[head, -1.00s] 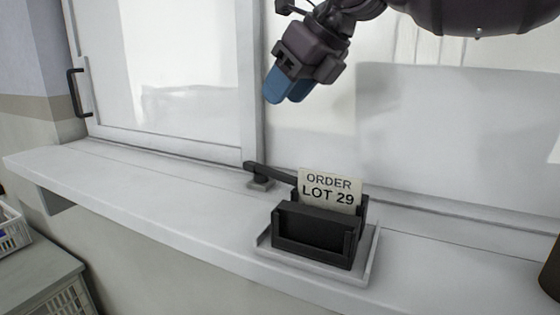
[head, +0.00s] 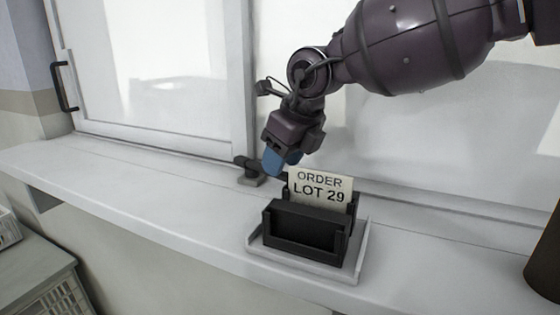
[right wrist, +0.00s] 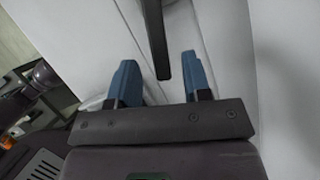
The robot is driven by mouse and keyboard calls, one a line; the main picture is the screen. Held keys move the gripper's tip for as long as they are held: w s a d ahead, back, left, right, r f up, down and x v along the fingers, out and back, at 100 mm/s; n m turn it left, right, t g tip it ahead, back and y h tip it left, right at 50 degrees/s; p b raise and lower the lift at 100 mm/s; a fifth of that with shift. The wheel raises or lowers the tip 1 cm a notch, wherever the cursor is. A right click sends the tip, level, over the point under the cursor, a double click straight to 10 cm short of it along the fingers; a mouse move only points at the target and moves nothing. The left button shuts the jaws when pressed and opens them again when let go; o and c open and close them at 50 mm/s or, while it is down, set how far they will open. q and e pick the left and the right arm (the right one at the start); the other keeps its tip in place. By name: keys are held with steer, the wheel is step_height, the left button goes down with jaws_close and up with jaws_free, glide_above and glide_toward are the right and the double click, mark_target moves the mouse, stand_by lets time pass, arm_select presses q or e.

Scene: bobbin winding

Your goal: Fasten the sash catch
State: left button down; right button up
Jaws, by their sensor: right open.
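The sash catch (head: 249,170) is a dark lever on a small grey base, on the sill at the lower right corner of the sliding sash (head: 165,80). My right gripper (head: 283,162) has blue fingers pointing down, just right of the catch and behind the card holder. In the right wrist view the right gripper (right wrist: 160,85) is open, and the dark lever (right wrist: 157,45) reaches down between the lines of its two fingers. I cannot tell whether they touch. Part of the lever is hidden behind the gripper in the head view. My left gripper is not in view.
A black holder (head: 303,228) with an "ORDER LOT 29" card (head: 320,189) stands on a white tray (head: 362,262), close in front of the gripper. A dark cylinder (head: 545,262) stands at the right edge. The sill (head: 130,185) is clear to the left.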

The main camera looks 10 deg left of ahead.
steer(key=shift+x, duration=0.8)
jaws_close()
